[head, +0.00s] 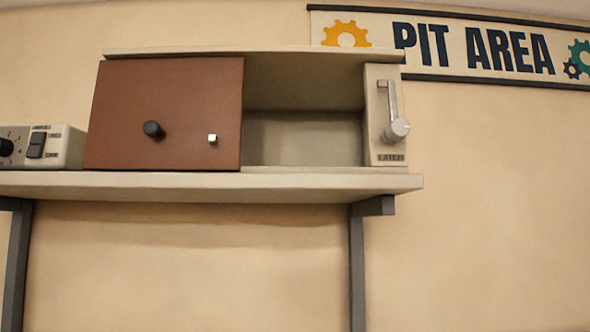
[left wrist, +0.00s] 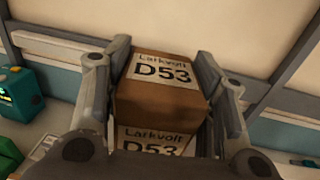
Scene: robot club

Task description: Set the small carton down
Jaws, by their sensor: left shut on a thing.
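The small carton (left wrist: 160,102) is a brown box with white labels reading "Larkvolt D53", seen in the left wrist view. My left gripper (left wrist: 163,85) is shut on it, with one finger along each side. The carton's lower part is partly hidden by the gripper's base. Whether the carton touches anything beneath it cannot be told. Neither gripper shows in the head view, and my right gripper is in neither view.
In the head view, a shelf (head: 300,184) holds a cabinet with a brown sliding panel (head: 190,110), an open empty bay (head: 303,137) and a lever (head: 395,128). A control box (head: 60,146) stands left. The left wrist view shows a teal device (left wrist: 20,95) and green object (left wrist: 8,155).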

